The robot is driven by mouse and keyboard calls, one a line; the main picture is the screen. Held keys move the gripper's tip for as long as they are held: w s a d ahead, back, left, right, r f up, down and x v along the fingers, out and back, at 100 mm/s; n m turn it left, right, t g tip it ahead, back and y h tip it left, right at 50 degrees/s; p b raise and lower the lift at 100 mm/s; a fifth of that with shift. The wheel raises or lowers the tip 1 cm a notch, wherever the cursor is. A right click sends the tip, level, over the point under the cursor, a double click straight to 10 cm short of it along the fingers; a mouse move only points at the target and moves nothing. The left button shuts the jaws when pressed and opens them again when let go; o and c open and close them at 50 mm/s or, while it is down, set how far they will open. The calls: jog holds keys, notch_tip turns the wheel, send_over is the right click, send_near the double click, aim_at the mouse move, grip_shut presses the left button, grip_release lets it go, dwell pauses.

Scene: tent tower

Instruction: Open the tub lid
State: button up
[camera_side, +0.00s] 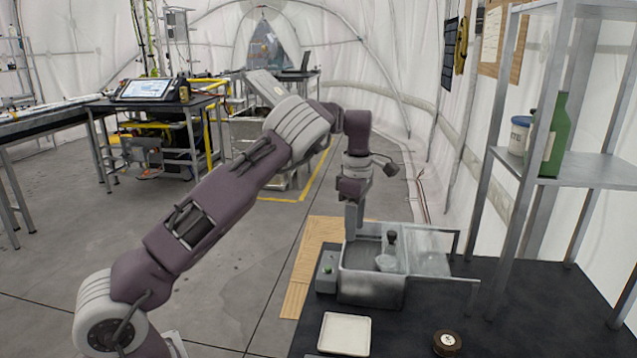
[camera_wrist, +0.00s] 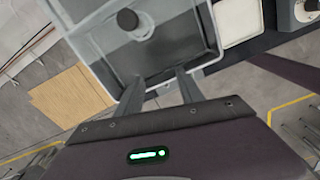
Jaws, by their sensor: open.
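The tub (camera_side: 372,288) is a grey, square-walled vessel on the dark table. A clear lid panel (camera_side: 432,240) extends over its right side and beyond, and part of the tub's inside shows. A dark knob (camera_side: 392,238) stands above a clear round piece at the tub; I cannot tell whether it belongs to the lid. The tub (camera_wrist: 215,35) and the knob (camera_wrist: 127,19) also show in the wrist view. My gripper (camera_side: 353,230) points down at the tub's left, back part. In the wrist view my gripper (camera_wrist: 160,75) is open, fingers apart at the near tub wall, with nothing seen between them.
A white tray (camera_side: 345,333) and a round brown item (camera_side: 446,342) lie in front. A metal shelf (camera_side: 570,168) with a green bottle (camera_side: 556,135) and a white jar (camera_side: 520,135) stands right. A wooden board (camera_side: 297,290) lies left.

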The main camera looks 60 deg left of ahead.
notch_tip(320, 180, up, 8)
jog(key=s+d+r+m+t+h, duration=0.1)
jog(key=s+d+r+m, duration=0.4)
jog(key=s, duration=0.4)
jog(key=s+d+r+m+t+h, duration=0.1)
jog(key=s+d+r+m+t, duration=0.1)
jog(key=s+d+r+m, duration=0.3)
jog(key=s+m, duration=0.2)
jog(key=s, duration=0.2)
jog(key=shift+r, duration=0.35)
jog(key=shift+s, duration=0.1)
